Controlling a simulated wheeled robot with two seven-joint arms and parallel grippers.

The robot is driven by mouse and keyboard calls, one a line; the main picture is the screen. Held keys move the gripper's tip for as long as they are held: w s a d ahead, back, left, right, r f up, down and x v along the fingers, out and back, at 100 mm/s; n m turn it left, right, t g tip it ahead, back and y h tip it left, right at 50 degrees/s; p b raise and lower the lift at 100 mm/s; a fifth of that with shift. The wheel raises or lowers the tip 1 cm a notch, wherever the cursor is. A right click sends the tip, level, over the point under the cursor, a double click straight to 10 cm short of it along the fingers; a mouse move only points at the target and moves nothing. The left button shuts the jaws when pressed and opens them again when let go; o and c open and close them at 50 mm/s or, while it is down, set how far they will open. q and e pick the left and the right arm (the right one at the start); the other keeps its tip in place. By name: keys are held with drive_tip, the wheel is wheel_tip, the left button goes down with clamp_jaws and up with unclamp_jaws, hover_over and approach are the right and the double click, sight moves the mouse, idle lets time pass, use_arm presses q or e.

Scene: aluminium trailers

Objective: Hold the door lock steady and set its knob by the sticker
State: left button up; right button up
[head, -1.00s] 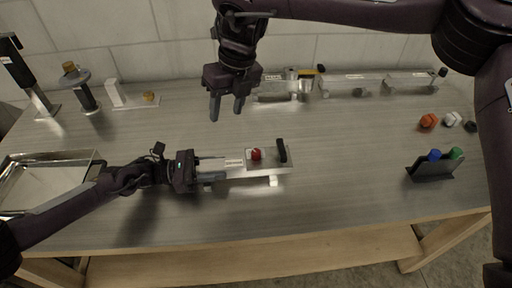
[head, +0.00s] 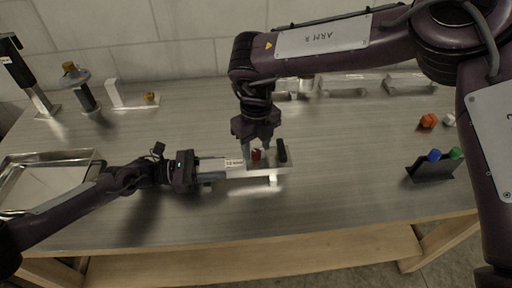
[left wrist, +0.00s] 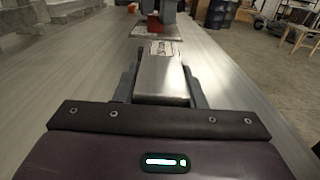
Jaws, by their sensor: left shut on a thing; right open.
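The door lock (head: 238,172) is a silvery metal bar in the middle of the table, with a white sticker (head: 234,163), a red knob (head: 257,154) and a black upright handle (head: 281,151) at its right end. My left gripper (head: 208,172) is shut on the lock's left end; in the left wrist view its fingers flank the metal bar (left wrist: 163,80). My right gripper (head: 257,157) points down, open, with its fingers around the red knob. Whether they touch it I cannot tell. The red knob also shows in the left wrist view (left wrist: 154,26). The sticker's text is too small to read.
A metal tray (head: 50,157) lies at the left. More metal fixtures (head: 343,87) line the back edge. A dark holder (head: 432,170) with a blue and a green cap stands at the right, near an orange knob (head: 428,121). The front of the table is clear.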

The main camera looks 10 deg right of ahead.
drive_tip(key=shift+f, duration=0.6)
clamp_jaws()
drive_tip(key=shift+m, duration=0.3)
drive_tip(key=m, duration=0.8)
idle(0.4)
